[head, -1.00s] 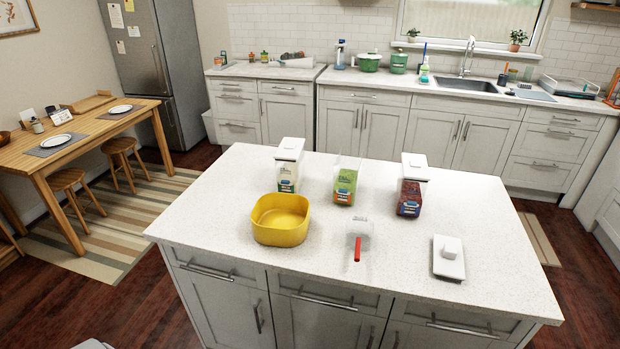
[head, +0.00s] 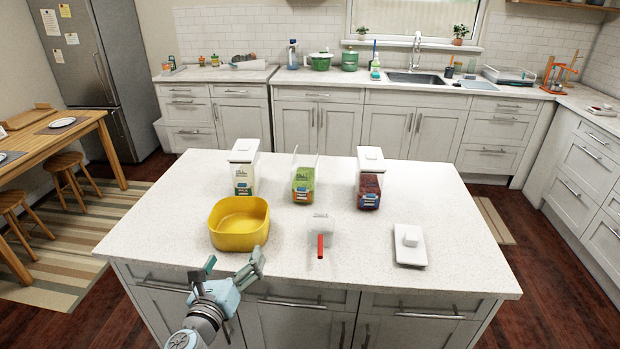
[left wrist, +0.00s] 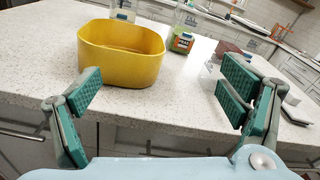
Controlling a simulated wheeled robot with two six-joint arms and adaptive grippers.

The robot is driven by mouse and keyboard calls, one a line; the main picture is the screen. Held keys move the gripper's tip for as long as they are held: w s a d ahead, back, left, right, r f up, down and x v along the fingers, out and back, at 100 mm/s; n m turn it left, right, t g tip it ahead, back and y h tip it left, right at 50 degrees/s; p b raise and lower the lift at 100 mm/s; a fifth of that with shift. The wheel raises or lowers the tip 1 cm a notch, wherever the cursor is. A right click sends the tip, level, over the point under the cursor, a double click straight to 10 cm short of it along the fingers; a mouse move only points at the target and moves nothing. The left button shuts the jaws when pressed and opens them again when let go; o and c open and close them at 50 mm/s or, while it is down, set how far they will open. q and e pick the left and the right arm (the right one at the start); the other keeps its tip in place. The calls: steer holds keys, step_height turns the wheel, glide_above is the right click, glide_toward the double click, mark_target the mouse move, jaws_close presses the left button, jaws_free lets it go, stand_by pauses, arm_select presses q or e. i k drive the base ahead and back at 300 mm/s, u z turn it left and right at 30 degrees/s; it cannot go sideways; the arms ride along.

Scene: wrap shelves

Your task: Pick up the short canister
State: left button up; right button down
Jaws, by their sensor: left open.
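Three clear canisters stand in a row on the island. The left one (head: 244,172) has a white lid and pale contents. The middle one (head: 304,184) is uncovered, with green contents. The right one (head: 369,188) has a white lid and dark red contents. Their heights look close, so I cannot tell surely which is the short canister. My left gripper (head: 233,266) is open and empty at the island's front edge, in front of the yellow bowl and apart from all canisters. In the left wrist view the middle canister (left wrist: 184,40) shows beyond the bowl. My right gripper is not in view.
A yellow bowl (head: 239,238) stands between my left gripper and the left canister. A clear scoop with a red handle (head: 320,246) lies front centre. A white lid with a knob (head: 409,247) lies to the right. The white countertop (head: 460,255) is clear at the right end.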

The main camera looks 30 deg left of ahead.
mark_target(304, 161)
steer(key=i, duration=0.95)
steer(key=u, duration=0.05)
